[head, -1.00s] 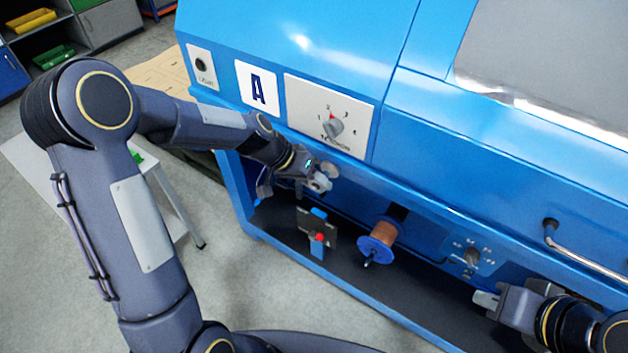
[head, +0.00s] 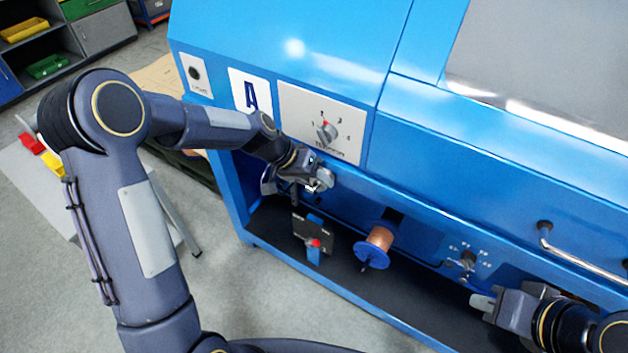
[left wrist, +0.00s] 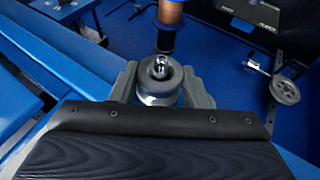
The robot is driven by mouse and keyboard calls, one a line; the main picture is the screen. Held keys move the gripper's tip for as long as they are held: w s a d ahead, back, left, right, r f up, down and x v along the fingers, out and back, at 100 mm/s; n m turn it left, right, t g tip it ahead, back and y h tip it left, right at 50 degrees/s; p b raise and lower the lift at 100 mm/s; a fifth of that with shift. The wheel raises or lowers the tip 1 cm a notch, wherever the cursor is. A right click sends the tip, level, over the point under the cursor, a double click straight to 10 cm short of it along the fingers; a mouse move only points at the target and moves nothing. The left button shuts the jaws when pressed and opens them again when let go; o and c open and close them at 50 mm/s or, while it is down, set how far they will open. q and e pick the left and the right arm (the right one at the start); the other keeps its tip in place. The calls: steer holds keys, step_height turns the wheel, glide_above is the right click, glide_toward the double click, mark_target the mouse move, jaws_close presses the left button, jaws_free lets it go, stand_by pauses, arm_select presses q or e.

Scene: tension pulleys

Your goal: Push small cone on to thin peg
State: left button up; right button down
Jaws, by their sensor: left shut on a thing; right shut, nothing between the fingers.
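My left gripper (head: 322,181) is inside the upper left of the blue machine's open bay, under the dial panel. In the left wrist view its fingers (left wrist: 161,88) are shut on the small cone (left wrist: 158,76), a grey ring-like piece with a hole and a shiny tip in the middle. A copper spool with a dark end (left wrist: 169,28) lies behind the cone; I cannot tell whether the thin peg is inside the cone. In the head view a copper spool with a blue flange (head: 376,246) sits lower right of this gripper. My right gripper (head: 482,303) is shut and empty at the bay's right.
A dark plate with a blue and red switch (head: 314,243) stands below my left gripper. A pulley on a bracket (left wrist: 285,90) is at the right in the left wrist view. A small knob (head: 468,259) and a metal handle (head: 590,262) are near my right gripper.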

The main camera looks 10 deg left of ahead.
arm_select(q)
steer(key=shift+w, duration=0.1)
stand_by(0.8)
steer(key=o, duration=1.3)
steer(key=shift+r, duration=0.1)
steer(key=a+r+p, duration=0.1)
steer(key=r, duration=0.1)
steer(key=w+a+r+p, duration=0.1)
steer(key=r+p, duration=0.1)
steer(key=r, duration=0.1)
steer(key=a+r+p, duration=0.1)
steer(key=a+r, duration=0.1)
steer(key=shift+w+r+p, duration=0.25)
steer(key=shift+r+p, duration=0.05)
steer(key=shift+p, duration=0.05)
stand_by(0.4)
